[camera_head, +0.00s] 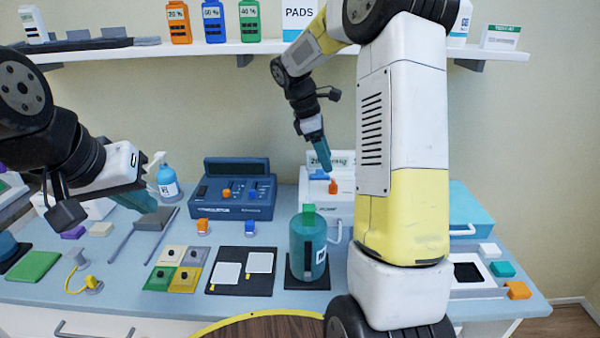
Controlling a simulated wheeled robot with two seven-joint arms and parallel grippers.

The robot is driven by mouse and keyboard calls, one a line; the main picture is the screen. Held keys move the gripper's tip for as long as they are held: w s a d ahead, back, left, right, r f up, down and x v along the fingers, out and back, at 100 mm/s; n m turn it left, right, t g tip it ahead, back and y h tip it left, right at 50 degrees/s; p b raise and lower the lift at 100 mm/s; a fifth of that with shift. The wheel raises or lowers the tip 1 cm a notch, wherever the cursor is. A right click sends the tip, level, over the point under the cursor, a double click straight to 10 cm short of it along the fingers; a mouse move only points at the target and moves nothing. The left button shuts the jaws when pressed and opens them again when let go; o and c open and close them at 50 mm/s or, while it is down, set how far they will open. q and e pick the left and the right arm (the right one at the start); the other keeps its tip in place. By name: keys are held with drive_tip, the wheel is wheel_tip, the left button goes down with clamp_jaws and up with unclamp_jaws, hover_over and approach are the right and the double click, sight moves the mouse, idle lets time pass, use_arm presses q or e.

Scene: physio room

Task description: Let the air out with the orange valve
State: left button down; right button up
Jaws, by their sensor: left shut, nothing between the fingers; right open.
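The display is partly covered by my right gripper (322,163). That gripper hangs open, its teal fingers pointing down, just above and slightly left of the orange part; I see no clear contact. My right arm hides the right side of the device. My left gripper (146,204) is shut and empty, low over the left part of the bench, far from the orange part.
A teal canister (308,247) stands in front of the white device. A dark blue console (233,193) stands to the left, with a blue spray bottle (167,182) beside it. Pads and coloured tiles (176,268) lie in front. A shelf (200,49) runs above.

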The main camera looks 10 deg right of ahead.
sight(333, 180)
drive_tip(key=shift+n, duration=0.3)
drive_tip(key=shift+w+a+x, duration=0.1)
drive_tip(key=shift+w+x, duration=0.1)
drive_tip(key=shift+x, duration=1.8)
drive_tip(key=shift+w+a+x, duration=0.15)
drive_tip(key=shift+x, duration=1.85)
drive_tip(key=shift+f, duration=0.15)
clamp_jaws()
